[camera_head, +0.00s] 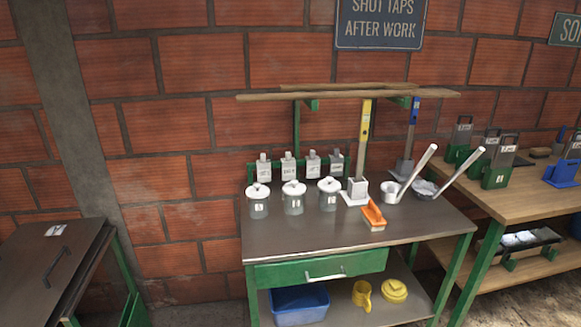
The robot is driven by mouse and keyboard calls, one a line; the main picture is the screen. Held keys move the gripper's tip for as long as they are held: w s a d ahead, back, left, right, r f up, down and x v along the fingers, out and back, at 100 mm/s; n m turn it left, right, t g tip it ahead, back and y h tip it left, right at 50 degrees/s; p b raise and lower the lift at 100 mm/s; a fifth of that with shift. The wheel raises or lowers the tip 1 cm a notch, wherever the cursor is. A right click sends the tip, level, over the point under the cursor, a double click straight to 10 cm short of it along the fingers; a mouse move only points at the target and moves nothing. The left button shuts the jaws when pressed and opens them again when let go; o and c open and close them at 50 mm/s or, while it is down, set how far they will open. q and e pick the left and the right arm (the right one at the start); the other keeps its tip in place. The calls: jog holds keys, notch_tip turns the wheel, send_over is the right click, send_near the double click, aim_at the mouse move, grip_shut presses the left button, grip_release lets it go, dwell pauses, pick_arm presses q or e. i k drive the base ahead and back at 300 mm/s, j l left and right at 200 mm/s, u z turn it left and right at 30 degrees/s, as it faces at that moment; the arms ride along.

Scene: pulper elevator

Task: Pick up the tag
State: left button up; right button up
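A small white tag-like label (55,230) with dark marks lies flat on the dark brown lid (40,258) at the left. Other small white labels show on the grey bottles (264,170) at the back of the middle table and on the lidded jars (293,198) in front of them. They are too small to read, and I cannot tell which of these is the tag of the task. Neither of my grippers is in view.
The middle table (300,245) has a green drawer (320,270); its front left top is clear. A blue bin (298,305) sits below. A wooden bench (520,200) stands right.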

aim_at(289, 163)
jog(key=i+j, duration=0.5)
jog(key=i+j+u, duration=0.1)
jog(key=i+j, duration=0.35)
jog(key=i, duration=0.25)
